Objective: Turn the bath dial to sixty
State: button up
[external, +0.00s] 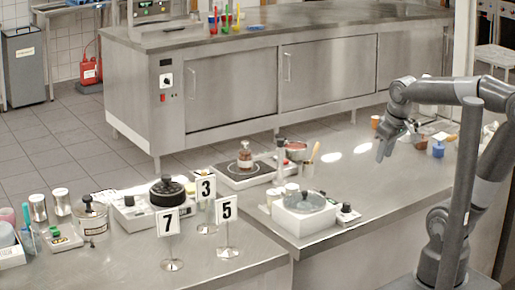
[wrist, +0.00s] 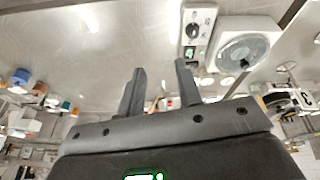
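A white bath with a round grey lid (external: 304,203) stands near the edge of the steel counter. A small control box with a dark dial (external: 347,208) is beside its right side. In the wrist view, the bath (wrist: 243,50) is at upper right. The control box's dark dial (wrist: 193,30) and a small lit green display (wrist: 190,52) show to its left. The dial's setting is too small to read. My gripper (external: 383,150) is above the counter, to the right of and apart from the dial. In the wrist view, my gripper (wrist: 160,67) has parted fingers with nothing between them.
A hotplate with a bottle (external: 245,157) stands behind the bath. A blue-capped jar (external: 438,150) is at right.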

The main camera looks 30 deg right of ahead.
jog(key=shift+o, duration=1.1)
jog(key=w+a+f+n+g+h, duration=0.1)
jog(key=w+a+n+g, duration=0.2)
jog(key=w+a+n, duration=0.1)
jog(key=shift+w+a+f, duration=0.3)
jog(key=shift+w+f, duration=0.1)
jog(key=shift+w, duration=0.3)
jog(key=n+g+h, duration=0.3)
jog(key=n, duration=0.2)
send_near(346, 203)
jog(key=shift+y, duration=0.3)
jog(key=x, duration=0.8)
jog(key=shift+s+d+f, duration=0.1)
jog(key=shift+d+f, duration=0.05)
jog(key=shift+d, duration=0.15)
grip_shut()
